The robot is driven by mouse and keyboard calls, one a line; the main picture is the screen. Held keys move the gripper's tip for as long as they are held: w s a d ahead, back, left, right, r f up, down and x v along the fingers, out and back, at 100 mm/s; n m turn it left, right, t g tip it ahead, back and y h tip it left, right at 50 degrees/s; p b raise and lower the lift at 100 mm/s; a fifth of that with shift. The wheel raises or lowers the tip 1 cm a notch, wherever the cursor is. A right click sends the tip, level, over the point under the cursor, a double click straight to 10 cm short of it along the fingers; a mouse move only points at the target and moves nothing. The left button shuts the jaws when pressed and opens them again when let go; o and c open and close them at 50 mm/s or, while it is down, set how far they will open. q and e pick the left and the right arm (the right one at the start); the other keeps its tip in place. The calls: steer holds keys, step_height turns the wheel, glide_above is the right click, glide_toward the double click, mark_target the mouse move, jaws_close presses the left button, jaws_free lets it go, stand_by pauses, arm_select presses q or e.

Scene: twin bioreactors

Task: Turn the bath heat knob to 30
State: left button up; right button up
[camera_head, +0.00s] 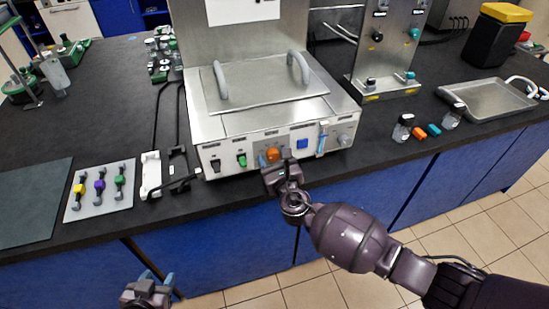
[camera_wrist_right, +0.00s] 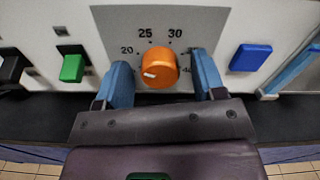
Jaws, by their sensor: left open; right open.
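The bath heat knob (camera_head: 272,155) is a round orange knob on the front panel of the steel water bath (camera_head: 204,158). In the right wrist view the knob (camera_wrist_right: 162,68) has a white mark on its left side, pointing left and slightly down, below the 20. The dial (camera_wrist_right: 160,34) shows 20, 25 and 30; figures on the right are partly hidden by a finger. My right gripper (camera_head: 273,159) is at the panel, its blue fingers (camera_wrist_right: 162,76) open on either side of the knob, with visible gaps. My left gripper (camera_head: 156,279) is open and empty, low in front of the bench.
A green switch (camera_wrist_right: 72,67) is left of the knob and a blue button (camera_wrist_right: 250,58) right of it. Small bottles (camera_head: 402,129) and a metal tray (camera_head: 487,99) stand to the right.

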steer(key=shift+w, duration=0.1)
steer(key=c, duration=0.9)
steer(key=m+b, duration=0.2)
steer(key=m, duration=0.1)
steer(key=shift+f+m, duration=0.1)
steer(key=shift+m, duration=0.3)
steer(key=m+b, duration=0.2)
steer(key=m, duration=0.3)
steer(key=m+b, duration=0.1)
steer(key=m, duration=0.4)
steer(key=shift+m, duration=0.4)
steer(key=shift+m+b, duration=0.4)
steer(key=shift+m, duration=1.2)
